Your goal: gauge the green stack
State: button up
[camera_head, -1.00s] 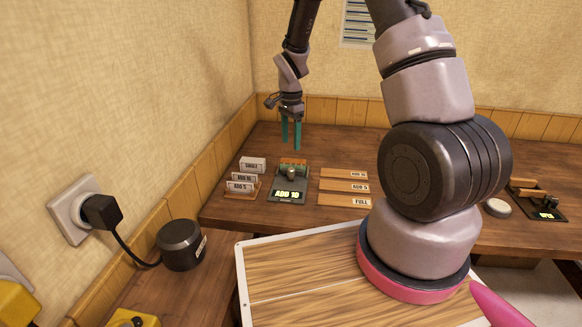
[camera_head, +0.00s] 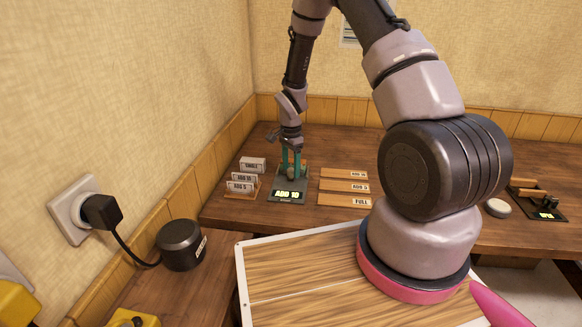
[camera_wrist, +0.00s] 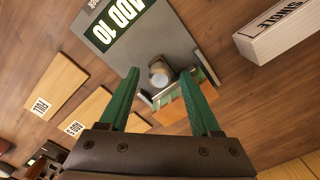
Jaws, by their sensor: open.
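A grey press plate (camera_head: 275,197) with a lit display reading ADD 10 (camera_head: 288,192) sits on the wooden table; it also shows in the wrist view (camera_wrist: 170,42). A round metal knob (camera_wrist: 159,73) stands on it. Behind the knob lies an orange block (camera_wrist: 170,112) with small green pieces (camera_wrist: 168,97) beside it. I cannot tell how many green pieces there are. My gripper (camera_head: 291,172) is open with teal fingers pointing down over the press. In the wrist view (camera_wrist: 160,74) its fingers stand either side of the knob, with nothing clearly held.
A second dark device (camera_head: 540,203) and a grey disc (camera_head: 498,208) are at far right.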

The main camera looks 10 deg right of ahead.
grip_shut()
dwell(1.3)
